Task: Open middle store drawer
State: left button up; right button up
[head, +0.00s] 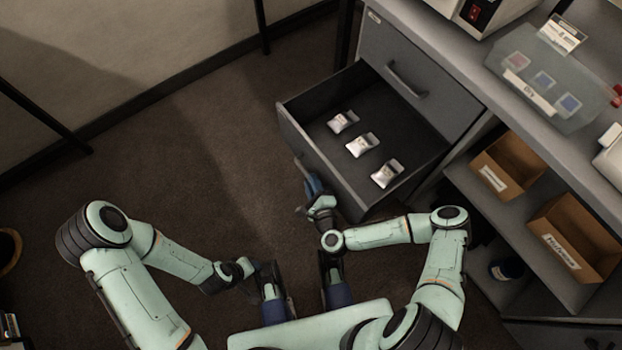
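The middle store drawer (350,187) is pulled well out of the grey cabinet, below a closed top drawer (420,80). Several views of its inside are clear: three small silver-white packets lie in a row, the far one (342,122), the middle one (362,145) and the near one (387,173). My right gripper (311,184) is at the outer front face of the open drawer. Its fingers and the drawer's handle are too hidden to tell whether it grips. My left gripper (264,274) is low over the floor, away from the drawer; its fingers are unclear.
A grey counter (440,42) above holds a clear tray (545,80) with small coloured items and a device with a red switch (474,13). Two cardboard bins (508,166) (575,238) sit on the shelf at right. The carpet left of the drawer is clear.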

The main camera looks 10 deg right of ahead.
pick_arm(q)
jog(key=shift+g+h, duration=0.3)
jog(key=shift+g, duration=0.2)
jog(key=s+r+p, duration=0.1)
jog(key=s+d+r, duration=0.1)
jog(key=s, duration=0.1)
jog(key=shift+d+r+p, duration=0.2)
jog(key=shift+p, duration=0.15)
pick_arm(e)
jog(key=v, duration=1.1)
jog(key=shift+s, duration=0.35)
